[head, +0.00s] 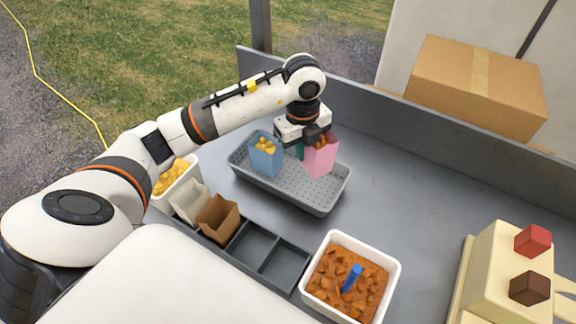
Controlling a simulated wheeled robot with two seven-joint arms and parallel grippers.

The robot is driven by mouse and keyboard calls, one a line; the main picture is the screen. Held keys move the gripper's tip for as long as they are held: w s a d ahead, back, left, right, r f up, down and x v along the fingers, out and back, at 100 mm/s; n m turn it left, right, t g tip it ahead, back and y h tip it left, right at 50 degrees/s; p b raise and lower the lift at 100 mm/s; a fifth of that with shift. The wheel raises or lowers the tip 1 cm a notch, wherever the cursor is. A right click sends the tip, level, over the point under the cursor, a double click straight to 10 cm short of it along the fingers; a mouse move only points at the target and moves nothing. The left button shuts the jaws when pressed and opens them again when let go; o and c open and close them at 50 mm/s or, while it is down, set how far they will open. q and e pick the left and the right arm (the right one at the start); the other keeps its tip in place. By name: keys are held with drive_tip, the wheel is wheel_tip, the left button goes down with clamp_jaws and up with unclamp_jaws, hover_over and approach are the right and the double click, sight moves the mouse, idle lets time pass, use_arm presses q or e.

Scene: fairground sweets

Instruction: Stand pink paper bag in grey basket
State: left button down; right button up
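The pink paper bag (321,158) is upright in the grey basket (322,198), towards its right end, with orange-brown pieces showing at its top. The basket is a long, low tray with a perforated floor. My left gripper (312,137) is at the bag's upper left edge, its dark fingers overlapping the bag's top. Whether the fingers are closed on the bag, and whether its bottom touches the basket floor, I cannot tell. A blue paper bag (265,158) with yellow pieces stands in the basket's left part. My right gripper is not in view.
A dark divided holder (262,250) has a brown bag (217,218) and a pale bag (190,202) at its left end. A white tub (391,274) of brown pieces with a blue handle stands in front. A cream block (497,268) is at right. The counter right of the basket is clear.

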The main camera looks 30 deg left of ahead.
use_arm(q)
drive_tip(key=shift+a+f+n, duration=0.1)
drive_tip(key=shift+n, duration=0.4)
drive_tip(key=shift+f, duration=0.3)
drive_tip(key=p, duration=0.2)
hover_over(300, 188)
drive_tip(key=f, duration=0.5)
drive_tip(key=shift+s+f, duration=0.2)
wheel_tip(300, 188, down, 4)
drive_tip(key=shift+f, duration=0.1)
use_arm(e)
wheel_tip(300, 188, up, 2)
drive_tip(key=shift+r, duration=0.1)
use_arm(q)
drive_tip(key=c, duration=2.1)
unclamp_jaws()
drive_tip(key=shift+f, duration=0.1)
drive_tip(key=o, duration=0.4)
